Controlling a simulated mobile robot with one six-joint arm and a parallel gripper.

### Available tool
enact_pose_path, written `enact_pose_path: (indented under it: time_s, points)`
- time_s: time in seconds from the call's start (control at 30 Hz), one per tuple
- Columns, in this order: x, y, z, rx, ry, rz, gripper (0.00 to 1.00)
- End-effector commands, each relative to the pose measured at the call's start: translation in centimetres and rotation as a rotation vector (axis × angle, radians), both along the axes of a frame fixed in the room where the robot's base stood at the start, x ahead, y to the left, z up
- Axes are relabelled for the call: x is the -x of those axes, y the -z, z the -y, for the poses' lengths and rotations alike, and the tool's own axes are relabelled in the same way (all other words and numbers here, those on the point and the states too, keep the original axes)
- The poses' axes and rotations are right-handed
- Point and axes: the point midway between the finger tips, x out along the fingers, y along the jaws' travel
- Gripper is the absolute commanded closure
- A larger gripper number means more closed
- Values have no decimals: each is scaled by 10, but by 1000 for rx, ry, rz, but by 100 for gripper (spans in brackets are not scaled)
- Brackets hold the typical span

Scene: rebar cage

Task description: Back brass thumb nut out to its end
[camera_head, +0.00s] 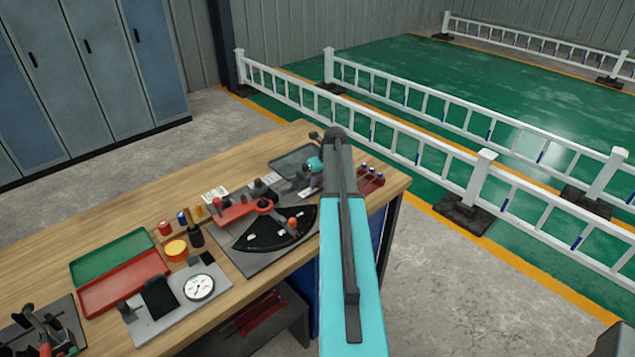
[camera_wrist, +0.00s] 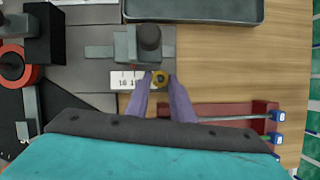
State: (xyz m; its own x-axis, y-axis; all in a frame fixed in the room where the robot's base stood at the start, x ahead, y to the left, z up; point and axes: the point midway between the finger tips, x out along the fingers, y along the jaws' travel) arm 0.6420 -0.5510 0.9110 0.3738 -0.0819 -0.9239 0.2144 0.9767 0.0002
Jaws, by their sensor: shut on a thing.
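The brass thumb nut (camera_wrist: 161,78) is a small yellow ring with a dark centre in the wrist view. It sits beside a white scale plate (camera_wrist: 128,80) with dark numbers, below a grey block with a black knob (camera_wrist: 150,37). My gripper (camera_wrist: 159,82) has its two purple fingers on either side of the nut, shut on it. The fingertips partly cover its sides. In the head view my turquoise arm reaches over the bench's right end, and the nut and fingertips cannot be made out there.
A red rack with blue-ended tools (camera_wrist: 225,115) lies right of the fingers. A dark grey tray (camera_wrist: 195,10) is above. On the wooden bench (camera_head: 50,250) stand a green tray (camera_head: 112,256), a red tray (camera_head: 124,282) and a dial gauge (camera_head: 199,287). White railings (camera_head: 400,140) stand behind.

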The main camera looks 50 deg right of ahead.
Motion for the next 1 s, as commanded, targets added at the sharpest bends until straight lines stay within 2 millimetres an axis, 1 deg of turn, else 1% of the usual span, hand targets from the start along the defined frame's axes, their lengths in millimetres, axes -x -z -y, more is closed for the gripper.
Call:
enact_pose_path:
  time_s: [0.47,1.0]
  points:
    - [-1,0,7,-1,-376,0,100]
    - [-3,-1,12,-1,-847,1,100]
